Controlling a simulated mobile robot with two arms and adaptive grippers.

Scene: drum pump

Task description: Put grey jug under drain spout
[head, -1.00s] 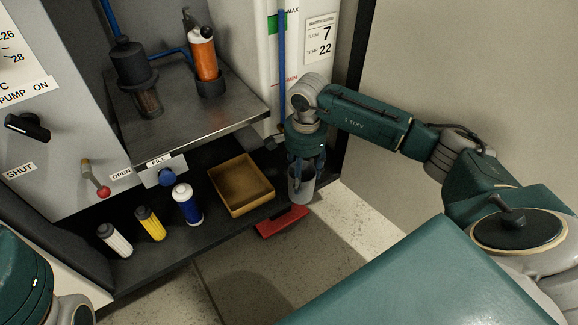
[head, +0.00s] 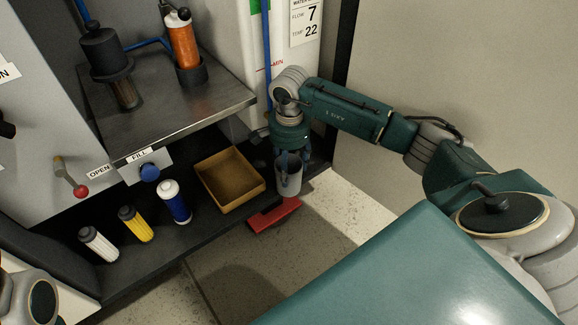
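The grey jug (head: 289,179) is upright below my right gripper (head: 292,160), near the right end of the dark lower shelf. The gripper points down, with its fingers at the jug's upper sides, and looks shut on it. Part of the jug is hidden by the fingers. A small dark fitting at the foot of the white tank (head: 258,136), just left of my gripper, may be the drain spout; it is partly hidden and hard to make out. My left gripper is out of view; only part of my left arm shows at the lower left.
An open tan tray (head: 229,202) sits left of the jug. Blue (head: 175,202), yellow (head: 135,224) and white (head: 99,245) cartridges stand farther left. A red pedal-like piece (head: 274,215) lies below the jug. A metal shelf (head: 180,115) overhangs the left side.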

